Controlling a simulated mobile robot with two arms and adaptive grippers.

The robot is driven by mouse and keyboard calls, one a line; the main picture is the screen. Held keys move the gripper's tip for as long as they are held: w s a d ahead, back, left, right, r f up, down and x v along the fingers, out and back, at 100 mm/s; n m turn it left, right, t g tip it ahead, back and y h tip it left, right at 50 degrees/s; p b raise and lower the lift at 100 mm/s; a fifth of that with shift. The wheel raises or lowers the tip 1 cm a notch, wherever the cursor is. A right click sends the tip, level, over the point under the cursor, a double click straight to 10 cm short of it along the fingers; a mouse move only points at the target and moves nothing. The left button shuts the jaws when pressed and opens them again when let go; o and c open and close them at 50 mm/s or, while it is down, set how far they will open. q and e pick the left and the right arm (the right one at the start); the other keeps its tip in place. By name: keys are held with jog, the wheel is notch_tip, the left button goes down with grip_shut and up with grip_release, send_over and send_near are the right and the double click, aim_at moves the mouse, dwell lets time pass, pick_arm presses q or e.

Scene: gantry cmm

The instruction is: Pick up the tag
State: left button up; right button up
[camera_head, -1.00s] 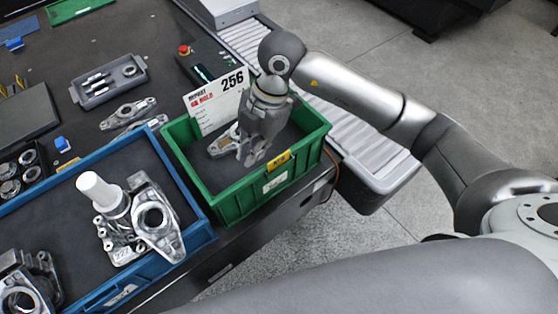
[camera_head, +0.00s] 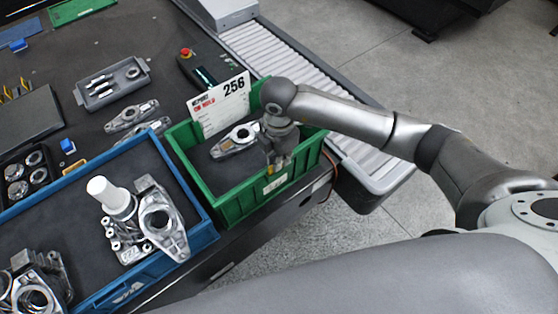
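The white card printed 256 (camera_head: 220,104) stands upright at the back left of the green bin (camera_head: 245,208). A small yellow tag sits at the bin's front rim; my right gripper (camera_head: 279,163) now covers most of it, with a bit of yellow showing at its fingers. The gripper points down at this rim. Whether its fingers are open or closed on the tag cannot be made out. A white label (camera_head: 275,185) is on the bin's front wall below. My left gripper is not in view.
A metal bracket (camera_head: 236,141) lies in the green bin. The blue bin (camera_head: 190,248) to its left holds metal parts and a white cylinder (camera_head: 108,194). A roller conveyor (camera_head: 285,70) runs behind. A red button box (camera_head: 186,53) stands near the card.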

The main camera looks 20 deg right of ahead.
jog(key=shift+f, duration=0.9)
jog(key=shift+c, duration=0.3)
grip_shut()
jog(key=shift+r, duration=0.1)
